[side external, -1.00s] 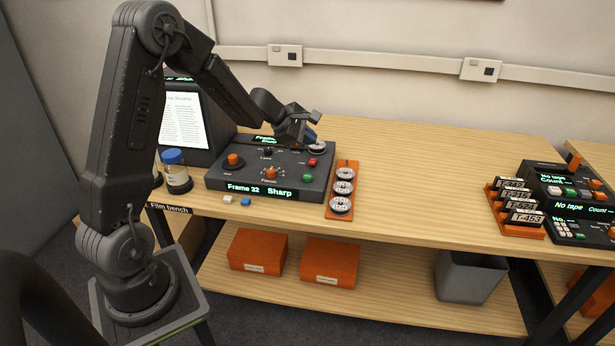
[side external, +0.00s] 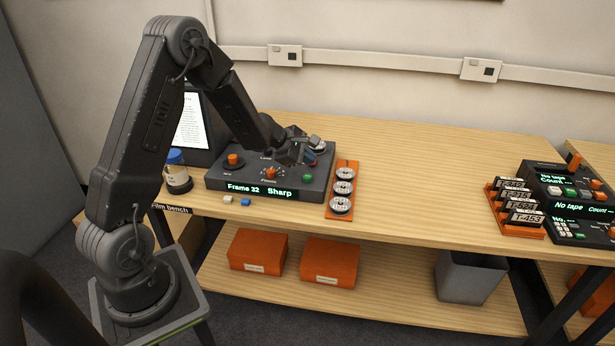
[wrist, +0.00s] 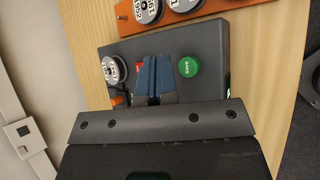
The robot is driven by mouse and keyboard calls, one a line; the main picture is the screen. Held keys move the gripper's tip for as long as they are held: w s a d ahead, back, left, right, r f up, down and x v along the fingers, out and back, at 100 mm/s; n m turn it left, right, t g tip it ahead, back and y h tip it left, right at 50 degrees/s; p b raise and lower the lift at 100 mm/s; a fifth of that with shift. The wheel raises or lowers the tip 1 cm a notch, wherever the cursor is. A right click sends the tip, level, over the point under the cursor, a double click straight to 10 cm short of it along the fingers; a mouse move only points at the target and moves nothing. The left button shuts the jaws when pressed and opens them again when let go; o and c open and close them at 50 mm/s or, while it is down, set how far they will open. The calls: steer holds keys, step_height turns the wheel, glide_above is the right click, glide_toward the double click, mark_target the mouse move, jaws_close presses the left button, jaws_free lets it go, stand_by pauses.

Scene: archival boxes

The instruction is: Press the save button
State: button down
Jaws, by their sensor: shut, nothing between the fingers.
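The save button is the round green button (wrist: 189,66) marked "SAVE" on the dark console (wrist: 205,38) in the wrist view. In the side external view the green button (side external: 307,178) is at the right front of the console (side external: 232,185), whose display (side external: 258,190) reads "Frame 32 Sharp". My gripper (side external: 311,161) is shut and empty over the console's right part, behind the green button. In the wrist view the blue fingertips (wrist: 153,58) are together, just left of the green button. They partly hide a red button (wrist: 138,68). Contact with the panel cannot be told.
A film reel (wrist: 114,69) sits on the console. An orange rack (side external: 331,205) with 3 reels stands close to its right. A blue-lidded jar (side external: 177,172) is at the left. Small white and blue blocks lie in front. The bench (side external: 420,165) is clear further right.

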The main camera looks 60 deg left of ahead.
mark_target(307, 177)
steer(key=shift+f, duration=1.35)
steer(key=shift+f, duration=0.1)
stand_by(1.0)
steer(key=shift+f, duration=0.3)
steer(key=shift+f, duration=0.45)
stand_by(0.6)
stand_by(0.4)
steer(key=shift+r, duration=0.85)
steer(key=shift+r, duration=2.55)
